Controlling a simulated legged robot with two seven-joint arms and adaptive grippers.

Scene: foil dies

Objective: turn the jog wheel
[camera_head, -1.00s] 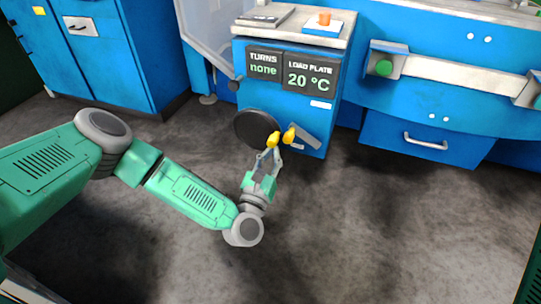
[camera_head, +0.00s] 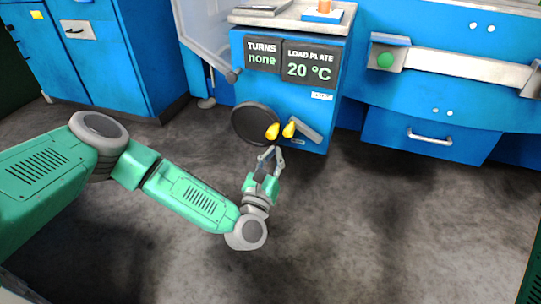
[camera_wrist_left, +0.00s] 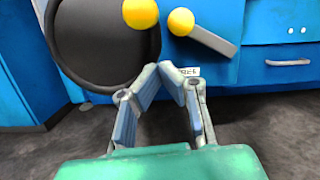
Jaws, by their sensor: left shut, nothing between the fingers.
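The jog wheel (camera_head: 250,122) is a dark disc on the front of a blue cabinet, with a yellow knob (camera_head: 272,131) at its right edge. In the left wrist view the wheel (camera_wrist_left: 90,45) fills the upper left, its knob (camera_wrist_left: 140,13) at the top. My left gripper (camera_head: 270,152) is shut and empty, in front of and below the knob in the picture and apart from it. Its fingertips (camera_wrist_left: 171,70) meet in the wrist view, just right of the wheel's lower edge. My right gripper is not in view.
A grey lever (camera_head: 309,133) with its own yellow knob (camera_head: 289,130) sits close right of the wheel. A display (camera_head: 262,52) above reads "TURNS none", beside a "LOAD PLATE 20 °C" panel (camera_head: 309,64). A drawer (camera_head: 425,137) is farther right. The floor is clear.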

